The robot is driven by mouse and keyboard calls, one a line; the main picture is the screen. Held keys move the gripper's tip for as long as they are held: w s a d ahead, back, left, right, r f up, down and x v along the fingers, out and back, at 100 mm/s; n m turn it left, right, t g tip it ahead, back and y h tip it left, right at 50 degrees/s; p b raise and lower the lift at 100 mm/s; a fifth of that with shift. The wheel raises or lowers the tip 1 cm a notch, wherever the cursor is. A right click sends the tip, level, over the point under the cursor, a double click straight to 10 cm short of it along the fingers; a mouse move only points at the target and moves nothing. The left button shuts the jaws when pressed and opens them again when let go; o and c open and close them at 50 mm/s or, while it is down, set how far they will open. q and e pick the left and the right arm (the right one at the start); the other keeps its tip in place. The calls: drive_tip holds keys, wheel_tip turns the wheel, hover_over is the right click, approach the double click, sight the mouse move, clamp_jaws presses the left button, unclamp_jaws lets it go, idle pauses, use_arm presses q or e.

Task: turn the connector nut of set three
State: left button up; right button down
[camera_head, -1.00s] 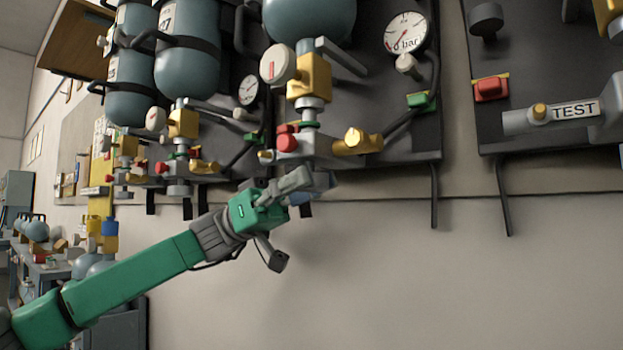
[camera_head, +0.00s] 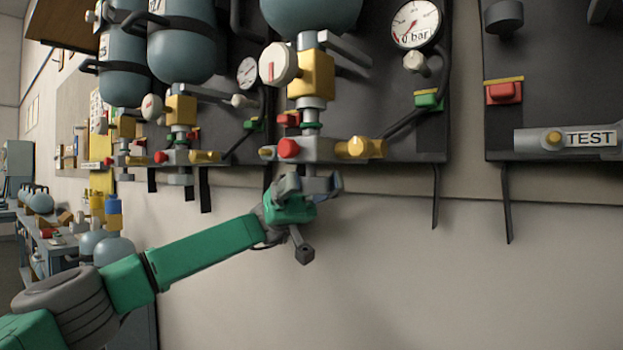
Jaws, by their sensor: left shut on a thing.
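The nearest breathing set has a teal cylinder (camera_head: 311,12), a brass valve body (camera_head: 311,74) with a white handwheel (camera_head: 278,64), and a grey manifold (camera_head: 318,150) with a red knob (camera_head: 289,148) and a brass fitting (camera_head: 361,148). No set number is readable on it. A grey connector nut (camera_head: 309,172) sits under the manifold, mostly hidden by my fingers. My left gripper (camera_head: 311,185) reaches up from below and is shut on this nut, one finger on each side. My right gripper is not in view.
A gauge (camera_head: 415,24) reading 0 bar is on the same dark panel. Black hoses hang below the panels. More sets (camera_head: 181,52) stand at left. A TEST lever (camera_head: 568,139) is on the right panel. The wall (camera_head: 400,270) below is clear.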

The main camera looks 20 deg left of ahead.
use_arm(q)
drive_tip(key=shift+w+r, duration=0.1)
drive_tip(key=shift+r, duration=0.05)
drive_tip(key=o, duration=1)
drive_tip(key=shift+o, duration=0.9)
drive_tip(key=shift+w, duration=0.15)
drive_tip(key=shift+f, duration=0.2)
